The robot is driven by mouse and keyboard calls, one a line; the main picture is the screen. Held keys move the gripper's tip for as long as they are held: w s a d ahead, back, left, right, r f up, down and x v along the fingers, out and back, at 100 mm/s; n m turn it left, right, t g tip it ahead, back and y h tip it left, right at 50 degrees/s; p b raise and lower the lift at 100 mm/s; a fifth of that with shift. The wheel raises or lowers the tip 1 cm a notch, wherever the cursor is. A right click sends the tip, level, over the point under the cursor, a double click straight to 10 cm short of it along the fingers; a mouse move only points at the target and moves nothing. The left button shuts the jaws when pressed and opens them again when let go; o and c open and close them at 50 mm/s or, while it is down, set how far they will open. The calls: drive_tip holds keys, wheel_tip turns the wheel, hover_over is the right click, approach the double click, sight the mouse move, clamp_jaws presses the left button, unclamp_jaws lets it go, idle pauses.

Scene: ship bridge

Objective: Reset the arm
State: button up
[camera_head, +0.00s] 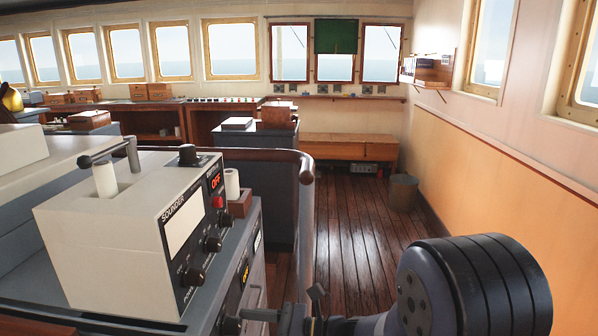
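My arm (470,285) shows at the bottom right, with a large dark round joint close to the camera. From it a link runs left along the bottom edge to my gripper (265,313). The gripper is small, dark and partly cut off by the bottev edge, so I cannot tell whether it is open or shut. I see no object held in it. It appears in front of the lower right side of the console with the sounder box (130,235); whether it touches the console I cannot tell.
A white roll (232,184) stands beside the sounder box. A curved brown rail (304,165) edges the console behind. The wooden floor (350,225) is clear along the aisle. A grey bin (403,193) stands by the right wall (490,190), and a wooden bench (350,147) at the back.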

drive_tip(key=shift+s+d, duration=0.15)
drive_tip(key=shift+d, duration=0.95)
drive_tip(key=shift+s+d, duration=0.1)
drive_tip(key=shift+d, duration=1)
drive_tip(key=shift+f, duration=0.1)
